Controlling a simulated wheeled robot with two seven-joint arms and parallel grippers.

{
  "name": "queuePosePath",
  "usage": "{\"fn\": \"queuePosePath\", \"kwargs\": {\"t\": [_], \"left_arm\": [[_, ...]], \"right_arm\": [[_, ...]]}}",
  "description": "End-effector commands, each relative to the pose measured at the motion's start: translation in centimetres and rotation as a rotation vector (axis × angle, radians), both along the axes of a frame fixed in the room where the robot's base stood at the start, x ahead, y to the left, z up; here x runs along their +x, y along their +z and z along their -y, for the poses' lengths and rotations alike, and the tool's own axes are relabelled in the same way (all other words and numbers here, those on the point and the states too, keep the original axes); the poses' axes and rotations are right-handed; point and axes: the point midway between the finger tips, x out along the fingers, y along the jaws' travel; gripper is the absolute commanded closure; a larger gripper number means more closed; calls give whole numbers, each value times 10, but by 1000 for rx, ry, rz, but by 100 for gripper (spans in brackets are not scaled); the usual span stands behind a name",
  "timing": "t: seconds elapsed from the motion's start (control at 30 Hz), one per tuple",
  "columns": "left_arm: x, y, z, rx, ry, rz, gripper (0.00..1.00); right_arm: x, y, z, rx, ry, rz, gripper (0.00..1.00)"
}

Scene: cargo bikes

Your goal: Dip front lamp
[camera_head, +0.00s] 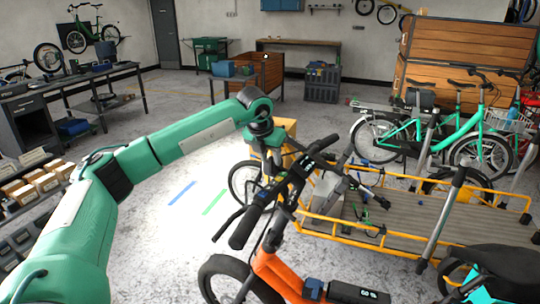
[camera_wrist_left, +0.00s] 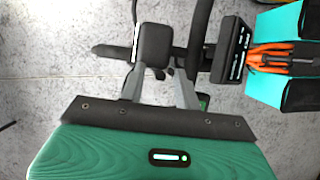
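An orange bike (camera_head: 275,268) stands in front of me, with a black handlebar (camera_head: 245,228) and a dark display (camera_head: 304,166). My left gripper (camera_head: 274,150) reaches down at the far side of this handlebar. In the left wrist view its two grey fingers (camera_wrist_left: 158,75) stand apart. A dark box-shaped part (camera_wrist_left: 155,43), which looks like the front lamp, lies at the fingertips. I cannot tell whether the fingers touch it. The display also shows there (camera_wrist_left: 232,50). The lamp is not clearly visible in the head view. My right gripper is out of view.
A cargo bike with a yellow-railed wooden bed (camera_head: 440,228) stands at the right. Teal bikes (camera_head: 440,135) are behind it. A workbench (camera_head: 70,85) and shelves with boxes (camera_head: 35,185) are on the left. The floor around the blue and green stripes (camera_head: 213,202) is clear.

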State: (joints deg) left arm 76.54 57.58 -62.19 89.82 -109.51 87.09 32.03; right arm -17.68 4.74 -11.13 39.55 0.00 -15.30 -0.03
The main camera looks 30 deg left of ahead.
Motion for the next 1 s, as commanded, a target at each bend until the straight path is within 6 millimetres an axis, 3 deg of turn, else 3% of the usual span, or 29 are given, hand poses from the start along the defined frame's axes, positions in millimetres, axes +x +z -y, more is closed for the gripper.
{"fn": "queuePosePath", "kwargs": {"t": [0.1, 0.27, 0.57, 0.8, 1.0], "left_arm": [[0, 0, 0, 0, 0, 0, 69], [0, 0, 0, -1, 0, 0, 100], [0, -4, -5, -68, 8, 4, 100], [-1, -7, -20, -313, 21, 21, 100], [-2, -7, -25, -437, 25, 30, 100]], "right_arm": [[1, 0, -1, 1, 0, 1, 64], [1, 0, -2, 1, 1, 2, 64], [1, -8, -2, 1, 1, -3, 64], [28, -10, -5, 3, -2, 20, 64], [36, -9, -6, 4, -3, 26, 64]]}}
